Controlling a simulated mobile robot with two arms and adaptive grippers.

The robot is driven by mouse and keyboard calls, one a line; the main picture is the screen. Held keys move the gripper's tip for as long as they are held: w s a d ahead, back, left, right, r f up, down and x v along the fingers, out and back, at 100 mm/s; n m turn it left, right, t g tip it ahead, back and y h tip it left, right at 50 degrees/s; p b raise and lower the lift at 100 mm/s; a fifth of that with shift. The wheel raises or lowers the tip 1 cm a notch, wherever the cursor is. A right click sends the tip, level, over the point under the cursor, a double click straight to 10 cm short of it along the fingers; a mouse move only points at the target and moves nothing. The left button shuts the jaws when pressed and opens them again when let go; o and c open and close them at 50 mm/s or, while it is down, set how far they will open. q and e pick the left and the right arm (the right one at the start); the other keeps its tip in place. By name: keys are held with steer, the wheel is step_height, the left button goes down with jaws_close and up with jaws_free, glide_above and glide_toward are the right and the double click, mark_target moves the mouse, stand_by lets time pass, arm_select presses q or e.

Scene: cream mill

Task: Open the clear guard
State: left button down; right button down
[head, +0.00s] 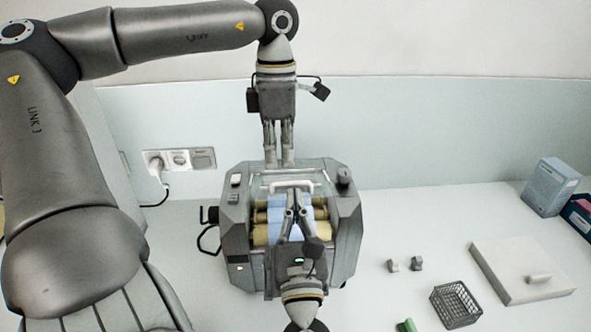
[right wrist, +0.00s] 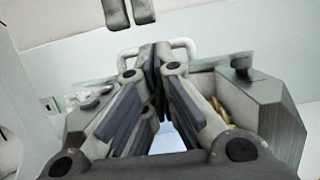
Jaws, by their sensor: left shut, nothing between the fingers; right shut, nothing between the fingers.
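The grey mill (head: 346,215) stands on the counter with tan rollers (head: 262,235) and a light blue sheet between its side housings. The clear guard (head: 262,184) spans the top toward the back and is hard to make out; I cannot tell its exact tilt. Its white handle (head: 307,184) also shows in the right wrist view (right wrist: 187,43). My left gripper (head: 279,164) points down, shut and empty, at the mill's back edge behind the handle. My right gripper (head: 297,190) is shut and empty over the rollers, its tips close to the handle; contact is unclear. Its tips also show in the right wrist view (right wrist: 156,48).
A wall socket (head: 180,160) with a plugged cord is left of the mill. On the right counter are two small grey pieces (head: 404,265), a black wire basket (head: 455,304), a white board (head: 520,272), a green item (head: 406,325) and boxes (head: 550,187).

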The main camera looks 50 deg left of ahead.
arm_select(q)
steer(key=c, duration=2.2)
jaws_free()
steer(key=o, duration=0.6)
steer(key=shift+o, duration=0.2)
steer(key=shift+r, duration=0.1)
